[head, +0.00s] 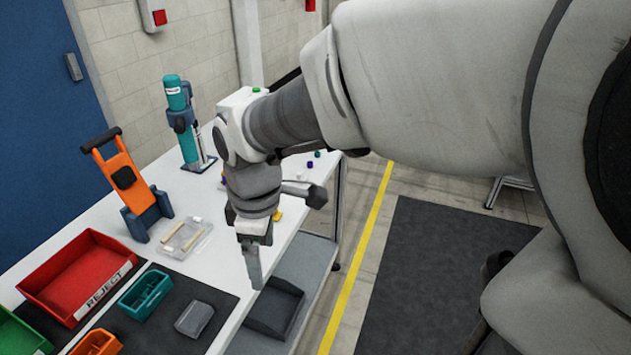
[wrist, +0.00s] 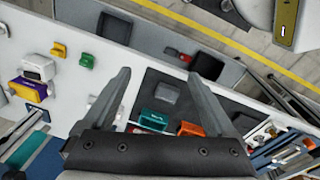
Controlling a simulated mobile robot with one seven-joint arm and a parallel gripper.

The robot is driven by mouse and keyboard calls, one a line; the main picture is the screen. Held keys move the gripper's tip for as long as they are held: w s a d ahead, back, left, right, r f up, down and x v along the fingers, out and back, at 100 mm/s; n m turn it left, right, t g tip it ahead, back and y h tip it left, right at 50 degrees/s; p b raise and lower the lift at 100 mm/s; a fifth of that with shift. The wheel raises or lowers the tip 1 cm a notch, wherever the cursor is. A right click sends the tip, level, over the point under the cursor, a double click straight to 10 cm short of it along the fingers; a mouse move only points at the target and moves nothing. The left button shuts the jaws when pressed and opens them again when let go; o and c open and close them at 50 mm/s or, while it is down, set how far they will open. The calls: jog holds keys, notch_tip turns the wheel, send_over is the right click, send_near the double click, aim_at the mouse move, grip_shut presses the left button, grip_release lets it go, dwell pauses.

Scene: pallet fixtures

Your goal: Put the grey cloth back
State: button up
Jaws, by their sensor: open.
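The grey cloth (head: 194,319) looks like a small folded pad lying on a black mat (head: 216,298) on the white table, right of a green bin. It also shows in the wrist view (wrist: 167,92), on the dark mat and between my fingers in the picture. My gripper (head: 253,272) points down near the table's edge, beyond the cloth and apart from it. In the wrist view my gripper (wrist: 158,75) has its fingers spread wide with nothing held between them.
A red REJECT bin (head: 80,275), a teal-green bin (head: 146,293) and an orange bin (head: 97,343) stand near the cloth. An orange stand (head: 128,185), a clear case (head: 186,238) and a teal device (head: 183,120) are farther back. A dark tray (head: 274,308) sits on the lower shelf.

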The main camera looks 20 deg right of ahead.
jog(key=s+d+r+m+t, duration=0.4)
jog(key=s+d+r+m, duration=0.3)
jog(key=m, duration=0.6)
jog(key=shift+s+d, duration=0.7)
jog(key=shift+s, duration=0.25)
jog(key=shift+r, duration=0.15)
